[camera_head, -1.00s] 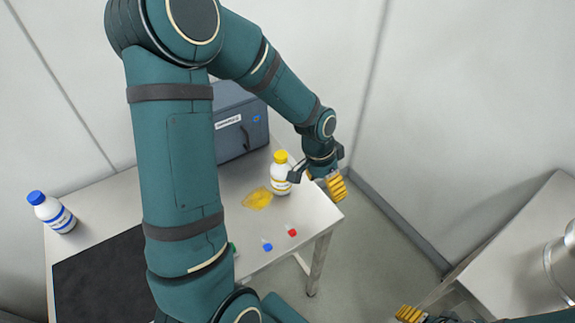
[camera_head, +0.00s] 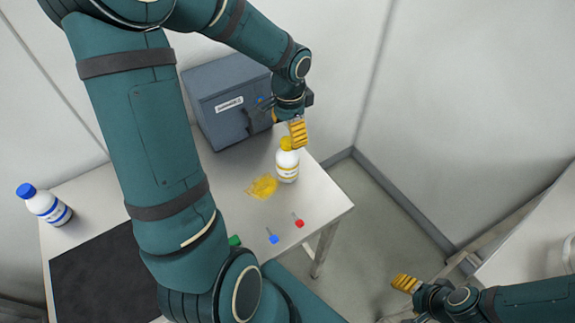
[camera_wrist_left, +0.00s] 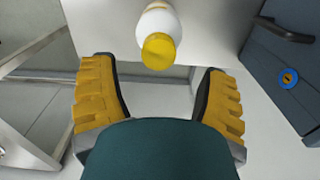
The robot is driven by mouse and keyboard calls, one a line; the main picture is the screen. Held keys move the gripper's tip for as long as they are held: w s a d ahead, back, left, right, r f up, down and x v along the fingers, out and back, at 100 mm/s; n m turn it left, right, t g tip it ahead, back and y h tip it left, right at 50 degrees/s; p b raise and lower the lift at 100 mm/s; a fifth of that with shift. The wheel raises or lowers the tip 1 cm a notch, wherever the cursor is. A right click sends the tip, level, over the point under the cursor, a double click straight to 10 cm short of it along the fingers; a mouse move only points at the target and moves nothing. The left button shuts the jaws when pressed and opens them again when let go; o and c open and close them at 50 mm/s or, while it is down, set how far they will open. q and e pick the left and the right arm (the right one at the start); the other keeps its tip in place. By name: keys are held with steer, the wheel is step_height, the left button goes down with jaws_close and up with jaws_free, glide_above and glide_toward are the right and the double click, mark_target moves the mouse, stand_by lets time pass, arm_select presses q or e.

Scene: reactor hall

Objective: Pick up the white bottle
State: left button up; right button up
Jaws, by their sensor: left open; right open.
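A white bottle with a yellow cap (camera_head: 287,166) stands upright near the table's right end. A second white bottle, with a blue cap (camera_head: 46,208), stands at the table's left end. My left gripper (camera_head: 292,133) is open and empty, just behind the yellow-capped bottle in the head view. In the left wrist view the yellow-capped bottle (camera_wrist_left: 162,35) lies ahead, between the lines of the two spread yellow fingers and apart from them. My right gripper (camera_head: 405,284) is open, away from the table at the lower right.
The steel table (camera_head: 318,200) bears a grey-blue case (camera_head: 228,100) at the back, a yellow patch (camera_head: 262,187), a blue item (camera_head: 273,239), a red item (camera_head: 299,222) and a black mat (camera_head: 100,275). Another surface (camera_head: 530,240) stands at the right. My left arm hides the table's middle.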

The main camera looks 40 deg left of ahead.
mark_target(288, 141)
arm_select(q)
steer(key=f+b, duration=0.1)
steer(key=f, duration=0.4)
steer(key=shift+s+f, duration=0.15)
steer(key=shift+s, duration=0.05)
jaws_close()
